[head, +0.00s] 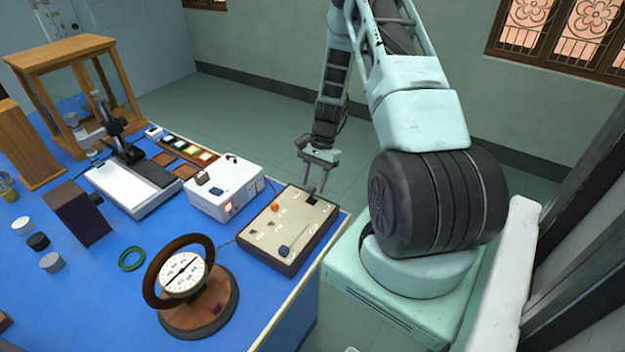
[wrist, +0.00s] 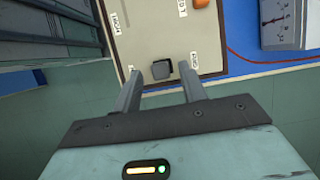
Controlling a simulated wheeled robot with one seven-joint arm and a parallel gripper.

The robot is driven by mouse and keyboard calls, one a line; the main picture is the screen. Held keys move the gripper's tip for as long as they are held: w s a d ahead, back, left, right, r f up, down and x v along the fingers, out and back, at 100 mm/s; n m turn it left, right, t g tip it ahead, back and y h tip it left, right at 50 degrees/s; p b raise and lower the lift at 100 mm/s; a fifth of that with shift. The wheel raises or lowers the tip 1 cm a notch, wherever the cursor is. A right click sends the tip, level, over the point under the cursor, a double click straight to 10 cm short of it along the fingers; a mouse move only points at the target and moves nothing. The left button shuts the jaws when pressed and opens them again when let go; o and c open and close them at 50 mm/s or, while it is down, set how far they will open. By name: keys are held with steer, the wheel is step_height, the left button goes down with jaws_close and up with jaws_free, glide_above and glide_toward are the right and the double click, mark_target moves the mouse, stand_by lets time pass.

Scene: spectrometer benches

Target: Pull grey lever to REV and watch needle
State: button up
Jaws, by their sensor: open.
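A small dark grey lever (wrist: 162,69) stands in a black slot near the edge of a cream-topped panel box (wrist: 150,30). In the head view the box (head: 270,236) lies at the right end of the bench, with the dark slot (head: 311,198) near its far right corner. My gripper (head: 317,187) is just above that corner, pointing down. In the wrist view the gripper (wrist: 160,68) is open, its fingertips on either side of the lever, with no visible contact. The round needle dial (head: 184,272) stands in a wooden ring on a wooden base; its scale is too small to read.
The box also carries an orange knob (head: 275,207) and a blue-grey knob (head: 285,251). A white instrument (head: 224,190) stands left of the box. A green ring (head: 132,258) lies on the blue bench. Open floor lies behind the bench.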

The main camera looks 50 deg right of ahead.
steer(key=shift+a+f, duration=0.2)
steer(key=shift+f, duration=0.25)
jaws_close()
steer(key=shift+s, duration=0.1)
steer(key=s+t+b, duration=0.1)
steer(key=b, duration=0.1)
steer(key=t+b, duration=0.1)
steer(key=b, duration=0.1)
steer(key=shift+s+d+f+n+t+b, duration=0.15)
steer(key=shift+s+f+n+t+b, duration=0.15)
steer(key=shift+s+f+t+b, duration=0.1)
steer(key=t+b, duration=0.1)
steer(key=b, duration=0.1)
steer(key=s+t+b, duration=0.1)
steer(key=b, duration=0.1)
steer(key=shift+s+f+n+y, duration=0.1)
steer(key=shift+s+n+y, duration=0.2)
steer(key=shift+t, duration=0.3)
